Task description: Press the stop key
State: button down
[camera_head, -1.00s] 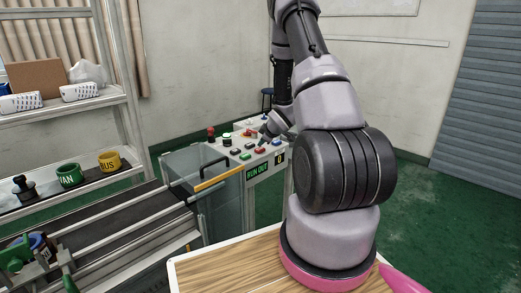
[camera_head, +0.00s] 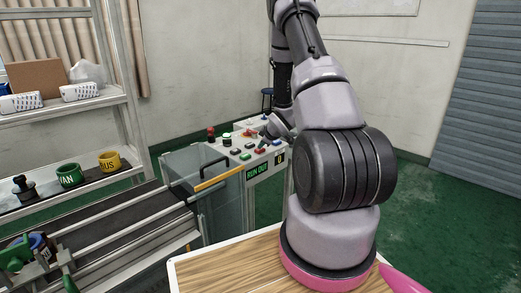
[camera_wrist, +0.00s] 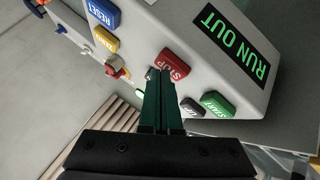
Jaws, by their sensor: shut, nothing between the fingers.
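The red STOP key (camera_wrist: 174,64) sits on the white control panel, in the middle of the wrist view. My gripper (camera_wrist: 161,74) is shut and empty, its dark green fingers pointing at the panel. The fingertips lie at the left edge of the STOP key in the picture and cover a little of the panel there; I cannot tell whether they touch the key. In the head view the red key (camera_head: 260,151) shows on the panel's near side, just below my gripper.
Around it are a green START key (camera_wrist: 217,104), a black key (camera_wrist: 192,107), a yellow key (camera_wrist: 106,38) and a blue RESET key (camera_wrist: 104,13). The RUN OUT display (camera_wrist: 238,43) is on the panel's front. A conveyor (camera_head: 100,225) and shelf (camera_head: 62,112) stand at left.

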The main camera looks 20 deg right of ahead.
aim_at(262, 150)
jog(key=shift+f, duration=0.1)
dwell(0.3)
jog(key=shift+r, duration=0.65)
jog(key=shift+r, duration=3)
